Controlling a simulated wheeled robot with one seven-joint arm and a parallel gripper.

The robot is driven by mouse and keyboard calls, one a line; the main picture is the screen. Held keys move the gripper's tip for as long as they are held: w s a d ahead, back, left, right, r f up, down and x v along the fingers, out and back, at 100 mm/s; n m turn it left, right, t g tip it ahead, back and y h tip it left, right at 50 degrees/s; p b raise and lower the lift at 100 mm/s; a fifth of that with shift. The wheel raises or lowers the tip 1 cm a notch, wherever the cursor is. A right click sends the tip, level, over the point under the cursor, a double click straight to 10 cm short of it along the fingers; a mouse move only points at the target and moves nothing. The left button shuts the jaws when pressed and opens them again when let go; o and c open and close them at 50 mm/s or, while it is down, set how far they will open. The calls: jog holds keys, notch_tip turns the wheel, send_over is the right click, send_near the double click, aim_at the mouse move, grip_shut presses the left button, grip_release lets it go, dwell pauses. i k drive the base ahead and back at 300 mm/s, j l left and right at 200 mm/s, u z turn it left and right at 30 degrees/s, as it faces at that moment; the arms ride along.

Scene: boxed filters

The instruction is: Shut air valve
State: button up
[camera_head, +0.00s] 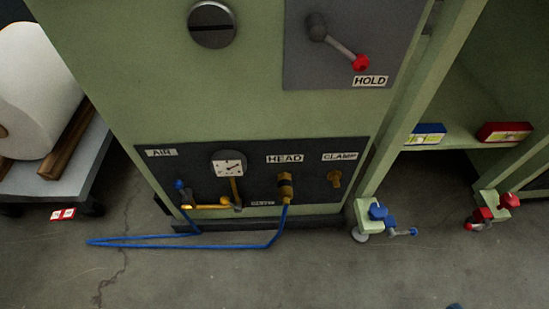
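A dark panel (255,203) low on the green machine carries the label AIR (161,153) at its left end. Below that label are a small blue knob (179,184) and a yellow lever-like part (207,206) lying roughly level. I cannot tell for sure which of these is the air valve's handle. A round white-faced gauge (229,167) sits to their right, with a brass pipe (235,190) under it. A blue hose (180,241) loops over the floor from the left side to the brass fitting (285,187) under HEAD. My gripper is not in view.
A brass CLAMP fitting (334,179) sits at the panel's right. Above is a red-tipped HOLD lever (345,49). Blue-knobbed (377,212) and red-knobbed (508,201) clamps stand low at right. A table (55,178) with a white roll is at left. The front floor is mostly clear.

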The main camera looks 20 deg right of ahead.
aim_at(177, 184)
jog(key=i+j, duration=0.1)
jog(key=j, duration=0.35)
jog(key=i+j, duration=0.1)
jog(key=j, duration=0.4)
jog(key=i+j+u, duration=0.1)
jog(key=j, duration=0.35)
